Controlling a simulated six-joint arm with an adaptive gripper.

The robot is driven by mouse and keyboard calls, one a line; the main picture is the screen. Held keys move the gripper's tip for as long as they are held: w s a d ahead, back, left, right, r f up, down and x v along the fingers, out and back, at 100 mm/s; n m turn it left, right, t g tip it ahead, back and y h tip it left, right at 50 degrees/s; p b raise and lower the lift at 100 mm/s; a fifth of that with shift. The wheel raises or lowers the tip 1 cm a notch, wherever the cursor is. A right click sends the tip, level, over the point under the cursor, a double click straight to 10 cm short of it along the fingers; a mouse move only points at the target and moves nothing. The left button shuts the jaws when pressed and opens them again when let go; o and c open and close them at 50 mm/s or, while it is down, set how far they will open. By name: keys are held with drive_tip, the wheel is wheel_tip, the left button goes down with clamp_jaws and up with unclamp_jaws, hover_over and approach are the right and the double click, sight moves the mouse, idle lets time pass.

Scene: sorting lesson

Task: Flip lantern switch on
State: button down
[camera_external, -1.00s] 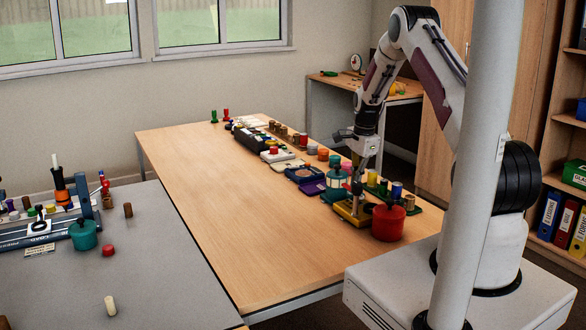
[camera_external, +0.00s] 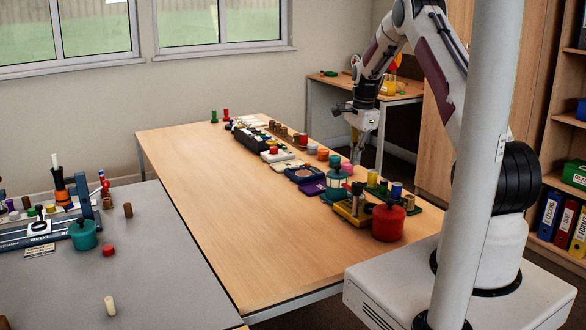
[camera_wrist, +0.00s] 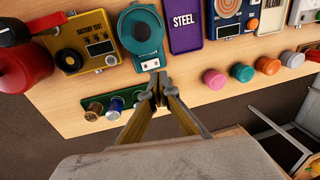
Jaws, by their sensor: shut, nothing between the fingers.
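The teal and white lantern (camera_external: 337,181) stands upright on a teal base near the right edge of the long table. In the wrist view the lantern (camera_wrist: 142,32) shows from above, with a small pale plate (camera_wrist: 150,64) on its base, pointing toward my fingers. The plate has small dark marks; the switch position is too small to tell. My gripper (camera_external: 357,162) is shut and empty, raised behind and right of the lantern. In the wrist view my gripper (camera_wrist: 159,88) has its fingertips together just below the plate in the picture, apart from it.
A yellow battery tester (camera_wrist: 86,43) and a red pot (camera_external: 388,222) stand beside the lantern. A purple STEEL tray (camera_wrist: 186,24) is on its other side. A green holder (camera_wrist: 112,104) with several cylinders and a row of coloured knobs (camera_wrist: 242,72) lie close by. The table's middle is clear.

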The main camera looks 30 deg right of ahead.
wheel_tip(320, 180, up, 6)
drive_tip(key=shift+w+r, duration=0.15)
drive_tip(key=shift+w, duration=0.25)
idle(0.6)
drive_tip(key=s+a+r+n+t, duration=0.1)
drive_tip(key=s+a+r+n, duration=0.5)
drive_tip(key=s, duration=0.7)
drive_tip(key=s+a+r+n+t, duration=0.1)
drive_tip(key=s+a+r+n, duration=0.5)
drive_tip(key=s, duration=0.7)
drive_tip(key=s+a+r+n+t, duration=0.2)
drive_tip(key=s+a+r+n, duration=0.4)
drive_tip(key=s, duration=0.7)
drive_tip(key=shift+s+a+r, duration=0.3)
drive_tip(key=shift+r, duration=0.35)
